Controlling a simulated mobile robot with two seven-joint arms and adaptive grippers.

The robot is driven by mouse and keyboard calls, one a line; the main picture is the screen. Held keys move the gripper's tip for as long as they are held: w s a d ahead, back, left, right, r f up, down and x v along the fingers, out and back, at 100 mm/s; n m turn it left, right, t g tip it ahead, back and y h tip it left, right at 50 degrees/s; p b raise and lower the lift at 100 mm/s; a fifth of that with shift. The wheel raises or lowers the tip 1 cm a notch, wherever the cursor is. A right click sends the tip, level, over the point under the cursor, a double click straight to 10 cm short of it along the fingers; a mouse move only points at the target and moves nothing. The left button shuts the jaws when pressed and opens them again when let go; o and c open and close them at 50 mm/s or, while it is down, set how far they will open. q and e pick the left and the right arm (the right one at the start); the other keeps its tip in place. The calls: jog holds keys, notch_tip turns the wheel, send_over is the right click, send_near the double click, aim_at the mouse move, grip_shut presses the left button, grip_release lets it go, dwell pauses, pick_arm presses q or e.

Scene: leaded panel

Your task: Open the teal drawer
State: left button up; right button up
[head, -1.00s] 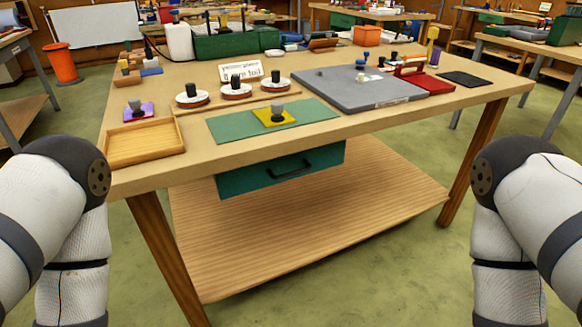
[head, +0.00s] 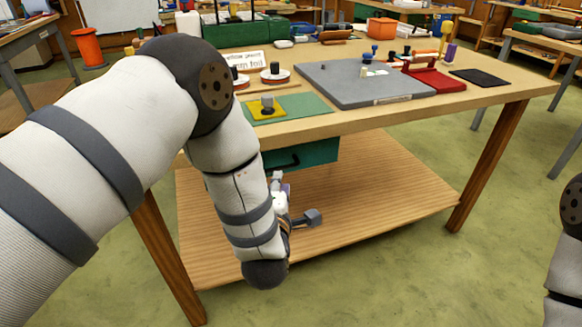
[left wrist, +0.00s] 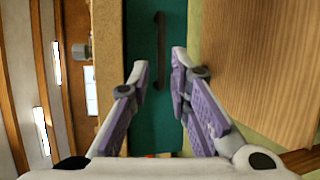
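The teal drawer (head: 322,153) hangs under the front of the workbench and looks shut. Its dark bar handle (head: 286,163) is partly hidden behind my left arm. My left gripper (head: 291,196) is below and in front of the drawer, partly hidden by my forearm. In the left wrist view the drawer front (left wrist: 173,125) is turned on its side, with the handle (left wrist: 160,48) beyond and between the fingertips. The left gripper (left wrist: 160,68) is open and empty, apart from the handle as far as I can tell. My right gripper is out of view.
The workbench top (head: 440,104) overhangs the drawer. A wooden lower shelf (head: 390,195) lies below it. A green mat (head: 305,106) and a grey board (head: 350,90) lie on top. The floor in front (head: 400,285) is clear.

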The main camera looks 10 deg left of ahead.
aim_at(281, 169)
pick_arm(q)
jog(key=x, duration=0.5)
jog(key=b+x, duration=0.1)
jog(key=x, duration=0.1)
jog(key=shift+w+a+f, duration=0.1)
jog(key=shift+w+f, duration=0.1)
jog(key=shift+f, duration=0.25)
jog(key=shift+w+a, duration=0.1)
jog(key=shift+w, duration=0.25)
jog(key=shift+w+r, duration=0.2)
grip_shut()
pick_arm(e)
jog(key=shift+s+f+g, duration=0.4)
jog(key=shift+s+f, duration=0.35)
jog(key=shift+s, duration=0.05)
